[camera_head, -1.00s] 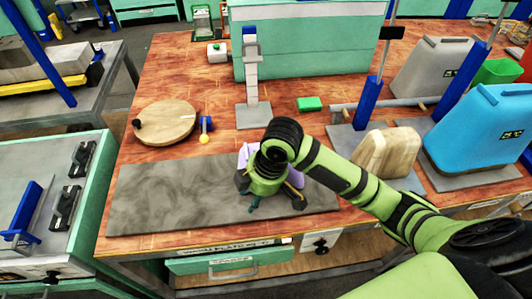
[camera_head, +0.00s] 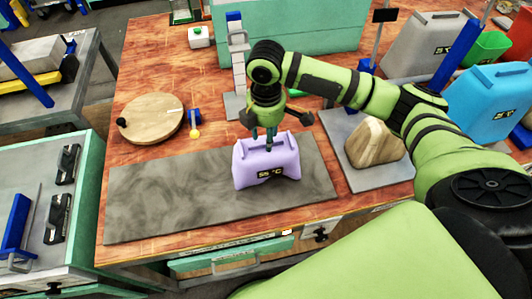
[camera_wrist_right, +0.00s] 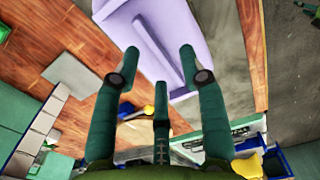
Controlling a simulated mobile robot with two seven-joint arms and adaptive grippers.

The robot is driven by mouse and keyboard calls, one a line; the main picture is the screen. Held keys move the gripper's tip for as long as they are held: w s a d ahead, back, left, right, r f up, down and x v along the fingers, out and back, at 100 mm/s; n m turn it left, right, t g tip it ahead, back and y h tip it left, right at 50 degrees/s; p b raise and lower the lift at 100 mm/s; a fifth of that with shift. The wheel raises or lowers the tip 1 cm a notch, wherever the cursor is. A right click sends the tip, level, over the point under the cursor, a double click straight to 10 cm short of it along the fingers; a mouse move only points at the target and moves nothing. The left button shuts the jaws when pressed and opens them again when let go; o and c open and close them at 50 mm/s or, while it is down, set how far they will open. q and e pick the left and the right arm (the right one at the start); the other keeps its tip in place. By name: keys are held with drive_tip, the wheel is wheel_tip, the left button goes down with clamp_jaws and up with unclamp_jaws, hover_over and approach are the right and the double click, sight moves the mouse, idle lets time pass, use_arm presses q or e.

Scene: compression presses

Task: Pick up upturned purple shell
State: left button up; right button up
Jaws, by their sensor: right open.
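The purple shell (camera_head: 266,168) stands on the grey mat (camera_head: 150,205), towards its right end. Its front has a dark "55 °C" label, and a handle-like bar runs along its top. My right gripper (camera_head: 268,138) is just above and behind the shell's top edge, fingers pointing down. In the right wrist view the shell (camera_wrist_right: 188,30) fills the upper middle, with a raised ridge on its face. The open fingers (camera_wrist_right: 160,62) spread in front of it with nothing clearly between them. I cannot tell whether a fingertip touches it. My left gripper is out of view.
A tan block (camera_head: 372,145) sits on a grey plate to the right. A thin upright stand (camera_head: 238,65) is behind the gripper. A blue shell (camera_head: 490,100) stands far right. The mat's left part is clear.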

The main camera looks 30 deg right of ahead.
drive_tip(key=shift+f, duration=0.65)
clamp_jaws()
drive_tip(key=shift+w+r, duration=0.1)
